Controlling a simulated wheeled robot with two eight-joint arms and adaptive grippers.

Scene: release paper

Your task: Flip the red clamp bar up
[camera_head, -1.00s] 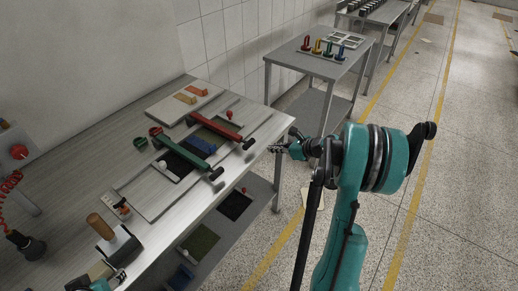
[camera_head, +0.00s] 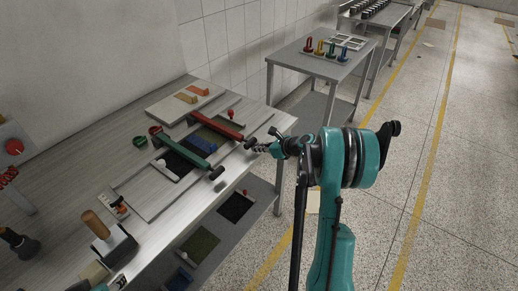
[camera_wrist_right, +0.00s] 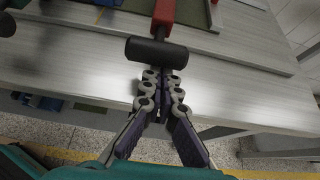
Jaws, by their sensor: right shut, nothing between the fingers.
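The red clamp bar (camera_head: 218,128) lies low across the panel on the table, next to a green bar (camera_head: 185,155). Its red arm also shows at the top of the right wrist view (camera_wrist_right: 164,14). A black cross handle (camera_wrist_right: 157,52) sits at its near end. My right gripper (camera_head: 261,148) is at the table's front edge, just off that handle. In the right wrist view its fingers (camera_wrist_right: 162,88) are shut and empty, with the tips just below the handle. Touching or a small gap cannot be told.
A blue strip (camera_head: 202,144) and a dark mat lie between the two bars. A white board (camera_head: 182,101) with orange blocks is behind. A wooden-handled tool (camera_head: 97,225) stands at the front left. Open floor (camera_head: 430,200) is to the right.

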